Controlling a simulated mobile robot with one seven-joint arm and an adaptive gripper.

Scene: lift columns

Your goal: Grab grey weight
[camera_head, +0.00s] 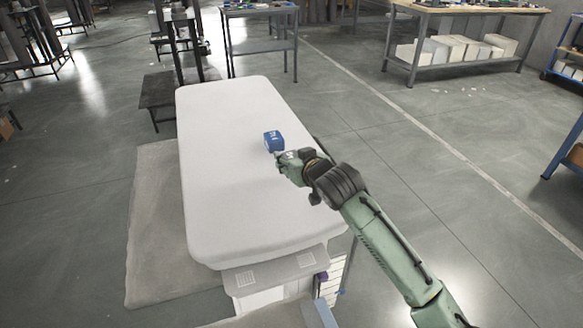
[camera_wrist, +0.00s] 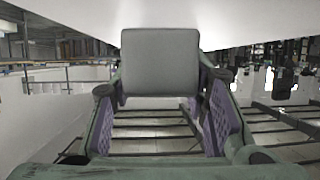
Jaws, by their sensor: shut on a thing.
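In the wrist view a plain grey block (camera_wrist: 160,62), the grey weight, sits between the tips of my gripper (camera_wrist: 163,88), whose purple-padded fingers are shut on its sides. In the head view my gripper (camera_head: 278,156) is over the white padded table (camera_head: 215,130). A blue block with white markings (camera_head: 273,141) is at its fingertips there. It looks like the same held thing seen from another side, but I cannot be sure. I cannot tell whether its underside touches the table.
The white table top is otherwise bare. A low dark bench (camera_head: 158,92) stands left of it. Workbenches stand at the back, one with white boxes (camera_head: 455,49) on its lower shelf. The floor right of the table is clear.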

